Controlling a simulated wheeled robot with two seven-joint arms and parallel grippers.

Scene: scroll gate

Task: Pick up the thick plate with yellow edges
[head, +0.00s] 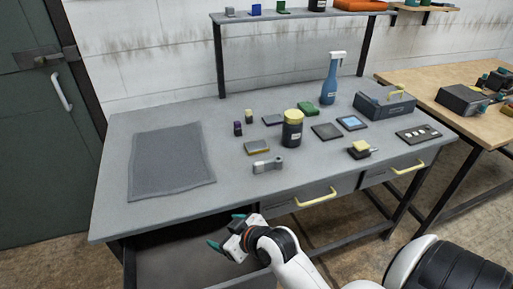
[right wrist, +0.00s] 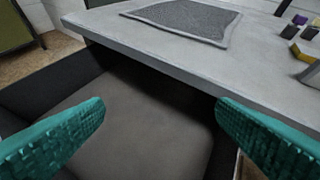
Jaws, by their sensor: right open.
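The thick plate with yellow edges (head: 257,147) lies flat on the grey workbench, left of a dark jar with a yellow lid (head: 292,128). Its top is grey and its front edge is yellow. In the right wrist view a yellow-edged piece (right wrist: 304,53) at the right border, cut off, seems to be this plate. My right gripper (head: 227,231) is open and empty, with teal fingertips. It is in front of the bench's front edge, over an open drawer (right wrist: 150,120), apart from the plate. My left gripper is not in view.
A grey mat (head: 171,160) covers the bench's left part. A grey metal part (head: 267,166) lies just in front of the plate. Small dark blocks (head: 238,128) stand behind it, and a blue spray bottle (head: 332,80) farther back. The bench between mat and plate is clear.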

